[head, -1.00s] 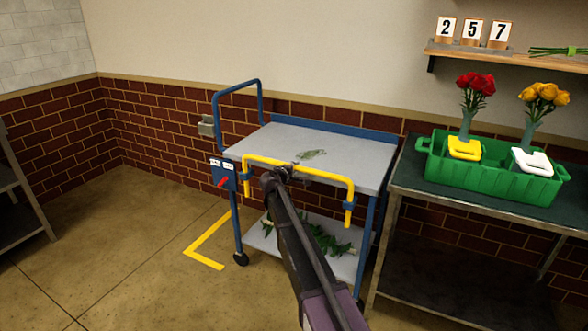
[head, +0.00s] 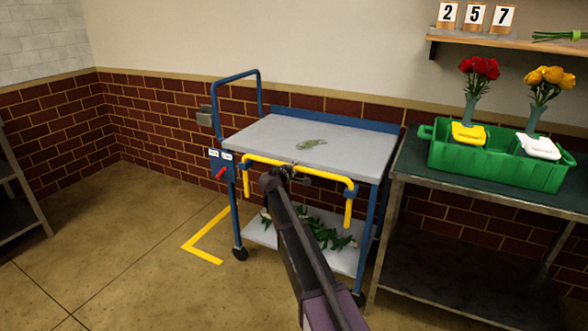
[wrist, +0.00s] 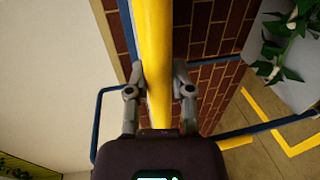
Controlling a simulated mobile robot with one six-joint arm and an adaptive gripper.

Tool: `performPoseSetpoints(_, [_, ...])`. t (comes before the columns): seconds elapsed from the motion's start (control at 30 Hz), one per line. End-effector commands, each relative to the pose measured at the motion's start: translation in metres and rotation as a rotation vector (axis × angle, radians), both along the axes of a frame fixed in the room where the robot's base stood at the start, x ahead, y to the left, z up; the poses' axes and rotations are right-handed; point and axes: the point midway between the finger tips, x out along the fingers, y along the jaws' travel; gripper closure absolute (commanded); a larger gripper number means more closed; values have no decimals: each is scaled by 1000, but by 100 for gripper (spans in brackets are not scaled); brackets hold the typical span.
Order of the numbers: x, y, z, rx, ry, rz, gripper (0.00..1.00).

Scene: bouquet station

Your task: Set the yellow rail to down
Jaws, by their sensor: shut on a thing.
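The yellow rail (head: 315,172) runs along the front of the blue and grey trolley (head: 345,142), just below its top shelf. Its two end legs pass through blue brackets and hang below them. The crossbar sits close to the brackets. My gripper (head: 287,171) is shut on the crossbar, left of its middle. In the wrist view, its grey fingers (wrist: 158,82) lie one on each side of the yellow rail (wrist: 154,40). A blue panel (head: 221,162) with white labels and a red lever (head: 220,173) is at the trolley's left front post.
Cut greenery lies on the trolley's lower shelf (head: 338,258) and a small sprig (head: 311,144) on top. A dark table (head: 408,178) with a green crate (head: 500,175) stands close on the right. Yellow tape (head: 205,240) marks the floor at left, where floor is clear.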

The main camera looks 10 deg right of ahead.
Motion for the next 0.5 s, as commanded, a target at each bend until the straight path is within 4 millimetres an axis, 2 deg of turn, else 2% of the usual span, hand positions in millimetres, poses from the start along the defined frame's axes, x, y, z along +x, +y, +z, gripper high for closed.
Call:
performPoseSetpoints(0.03, [-2, -1, -3, 9, 2, -6, 64])
performPoseSetpoints(0.13, [-2, -1, -3, 9, 2, -5, 35])
performPoseSetpoints(0.5, [-1, 0, -2, 5, 1, -3, 35])
